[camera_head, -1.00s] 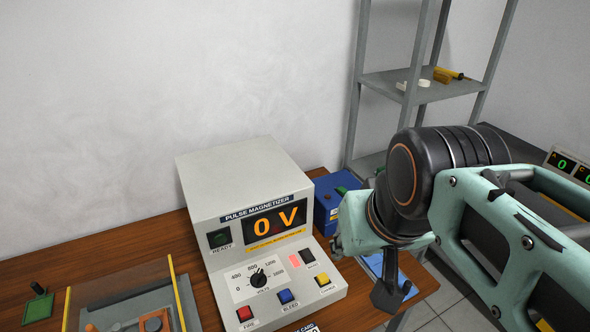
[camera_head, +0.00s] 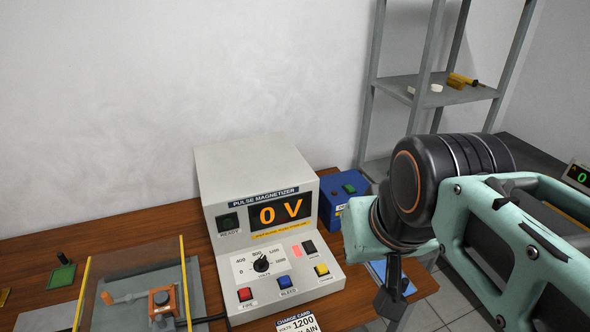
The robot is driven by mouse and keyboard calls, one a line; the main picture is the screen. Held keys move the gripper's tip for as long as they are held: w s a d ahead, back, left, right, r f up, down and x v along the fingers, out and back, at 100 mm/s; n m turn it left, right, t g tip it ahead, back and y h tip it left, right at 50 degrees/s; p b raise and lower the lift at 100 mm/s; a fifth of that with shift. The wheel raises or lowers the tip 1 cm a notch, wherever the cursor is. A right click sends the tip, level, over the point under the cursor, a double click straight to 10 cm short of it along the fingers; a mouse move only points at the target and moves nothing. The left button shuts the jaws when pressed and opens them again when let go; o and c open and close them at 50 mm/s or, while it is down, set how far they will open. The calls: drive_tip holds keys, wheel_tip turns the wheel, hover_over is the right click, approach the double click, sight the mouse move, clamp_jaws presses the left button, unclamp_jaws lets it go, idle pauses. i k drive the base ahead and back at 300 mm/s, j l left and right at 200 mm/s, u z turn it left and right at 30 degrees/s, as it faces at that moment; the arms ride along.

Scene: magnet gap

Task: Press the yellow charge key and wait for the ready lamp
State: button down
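The pulse magnetizer (camera_head: 258,160) is a light grey box on the wooden table, and its display (camera_head: 282,212) reads 0 V in orange. The yellow charge key (camera_head: 321,270) is at the right end of the row of keys on the sloped panel. The ready lamp (camera_head: 228,222) is dark green and looks unlit. My gripper (camera_head: 392,302) hangs to the right of the panel, apart from the yellow key. It is small and dark here, and its fingers cannot be made out.
A red key (camera_head: 245,294), a blue key (camera_head: 286,283) and a volts dial (camera_head: 261,264) share the panel. A blue box (camera_head: 343,192) stands behind my arm. A clear-shielded fixture (camera_head: 150,290) is at left, and a charge card (camera_head: 310,320) lies in front.

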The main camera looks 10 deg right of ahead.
sight(322, 268)
drive_tip(key=l+u, duration=0.45)
drive_tip(key=l, duration=0.15)
drive_tip(key=l+u, duration=0.5)
drive_tip(key=l, duration=0.15)
drive_tip(key=k+u, duration=0.15)
drive_tip(key=k, duration=0.2)
drive_tip(key=k+j, duration=0.25)
drive_tip(key=k, duration=0.2)
drive_tip(key=i+l, duration=0.2)
drive_tip(key=i, duration=0.15)
drive_tip(key=i+l, duration=0.25)
drive_tip(key=i, duration=0.05)
